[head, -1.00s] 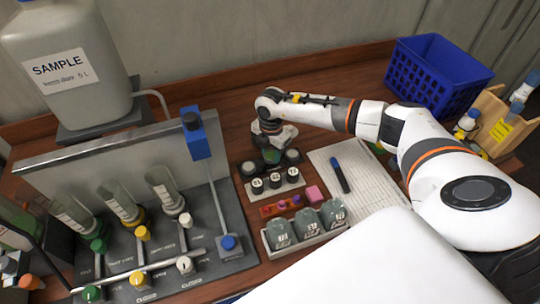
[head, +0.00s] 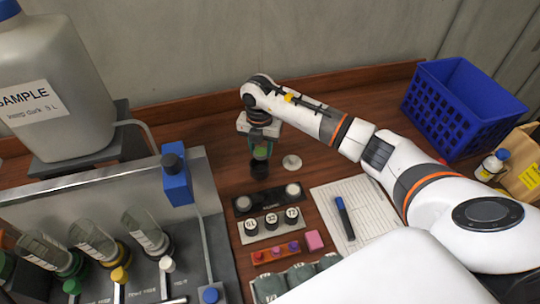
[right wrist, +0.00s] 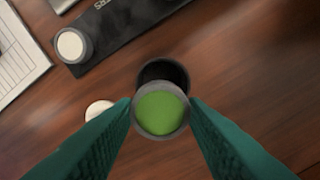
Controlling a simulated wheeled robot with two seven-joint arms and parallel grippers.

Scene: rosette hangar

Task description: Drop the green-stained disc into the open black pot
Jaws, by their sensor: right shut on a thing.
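My right gripper (head: 261,146) points down at the back of the bench, its green fingers shut on the green-stained disc (right wrist: 160,113). The disc has a bright green face and a grey rim; in the head view (head: 262,153) it is small and partly hidden. The open black pot (head: 259,170) stands on the wood below the gripper. In the right wrist view the pot's dark mouth (right wrist: 163,70) shows just beyond the disc, which covers part of it. The disc appears above the pot, but I cannot tell the exact gap. My left gripper is not in view.
A pale round lid (head: 291,162) lies right of the pot. A pen (head: 344,217) lies on paper at right. A blue crate (head: 462,105) stands back right.

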